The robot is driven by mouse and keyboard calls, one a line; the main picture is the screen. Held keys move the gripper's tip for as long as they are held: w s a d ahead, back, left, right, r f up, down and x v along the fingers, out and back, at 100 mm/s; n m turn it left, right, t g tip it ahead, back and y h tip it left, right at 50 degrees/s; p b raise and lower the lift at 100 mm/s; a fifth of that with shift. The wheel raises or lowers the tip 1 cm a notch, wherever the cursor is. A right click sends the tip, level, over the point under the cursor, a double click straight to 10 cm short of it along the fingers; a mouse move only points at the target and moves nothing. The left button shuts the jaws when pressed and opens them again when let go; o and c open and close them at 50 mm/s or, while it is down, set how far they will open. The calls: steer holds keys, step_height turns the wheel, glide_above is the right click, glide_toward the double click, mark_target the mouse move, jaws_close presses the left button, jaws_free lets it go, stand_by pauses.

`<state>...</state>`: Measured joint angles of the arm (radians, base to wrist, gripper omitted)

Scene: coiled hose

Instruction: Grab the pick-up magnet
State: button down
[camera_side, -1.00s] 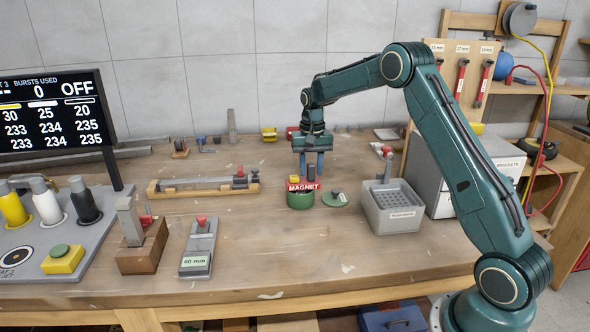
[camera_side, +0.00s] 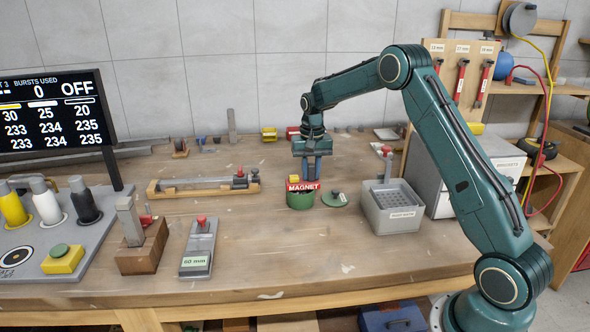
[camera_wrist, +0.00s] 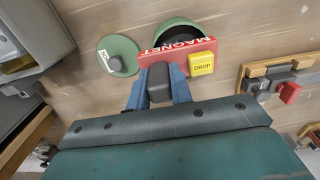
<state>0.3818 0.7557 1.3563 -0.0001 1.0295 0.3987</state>
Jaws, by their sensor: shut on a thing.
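The pick-up magnet (camera_side: 302,187) has a red front lettered MAGNET and a yellow block on top. It stands in or over a round green pot (camera_side: 300,201); how deep it sits is hidden. In the wrist view the magnet (camera_wrist: 178,52) shows its yellow DROP button (camera_wrist: 202,64), with the pot's dark opening (camera_wrist: 180,33) beyond. My gripper (camera_side: 310,178) reaches down from above. Its blue fingers (camera_wrist: 160,88) are close together on a dark grey part at the magnet's near side, which looks like its handle.
A green lid with a knob (camera_side: 335,199) lies just right of the pot. A grey perforated bin (camera_side: 392,217) stands farther right. A long wooden rack (camera_side: 200,187) lies to the left. The bench in front of the pot is clear.

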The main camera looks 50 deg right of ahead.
steer(key=shift+r, duration=0.2)
step_height(320, 180, up, 20)
steer(key=shift+f, duration=0.15)
stand_by(0.6)
steer(key=shift+w, duration=0.15)
stand_by(0.5)
